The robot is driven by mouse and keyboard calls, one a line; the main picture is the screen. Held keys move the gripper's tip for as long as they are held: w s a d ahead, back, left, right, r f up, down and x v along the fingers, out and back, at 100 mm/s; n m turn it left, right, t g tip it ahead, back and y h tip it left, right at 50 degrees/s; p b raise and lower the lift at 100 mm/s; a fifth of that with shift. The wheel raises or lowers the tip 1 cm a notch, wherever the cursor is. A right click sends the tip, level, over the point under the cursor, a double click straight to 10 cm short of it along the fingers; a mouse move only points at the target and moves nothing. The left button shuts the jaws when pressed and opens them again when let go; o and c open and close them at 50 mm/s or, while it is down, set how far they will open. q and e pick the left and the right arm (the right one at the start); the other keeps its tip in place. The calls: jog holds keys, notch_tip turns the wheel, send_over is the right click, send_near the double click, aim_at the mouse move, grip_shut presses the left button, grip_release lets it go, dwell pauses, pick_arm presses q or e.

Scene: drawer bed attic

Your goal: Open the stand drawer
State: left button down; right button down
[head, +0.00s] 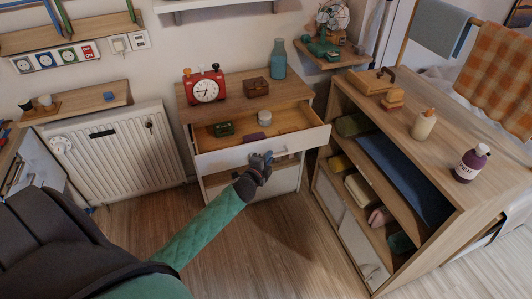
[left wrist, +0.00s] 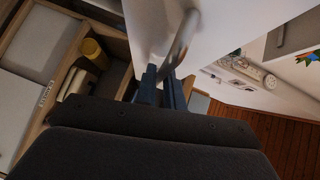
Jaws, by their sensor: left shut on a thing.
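The stand (head: 236,92) is a small wooden cabinet with white fronts against the wall. Its upper drawer (head: 228,157) is pulled out, and its inside shows from above. My left gripper (head: 265,160) is at the drawer's white front, right of its middle. In the left wrist view my left gripper (left wrist: 165,82) has its blue fingers shut on the curved metal handle (left wrist: 182,38), next to the white front. In the drawer lie a dark green item (head: 222,128), a pale round tin (head: 265,117) and a purple item (head: 254,137). My right gripper is not in view.
A red clock (head: 206,88), a brown box (head: 255,87) and a teal bottle (head: 279,60) stand on top. An open wooden shelf unit (head: 440,222) is close on the right. A white radiator (head: 120,155) is left. Wooden floor (head: 250,250) is clear in front.

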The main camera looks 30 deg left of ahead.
pick_arm(q)
jog(key=shift+s, duration=0.1)
jog(key=c, duration=1.5)
grip_release()
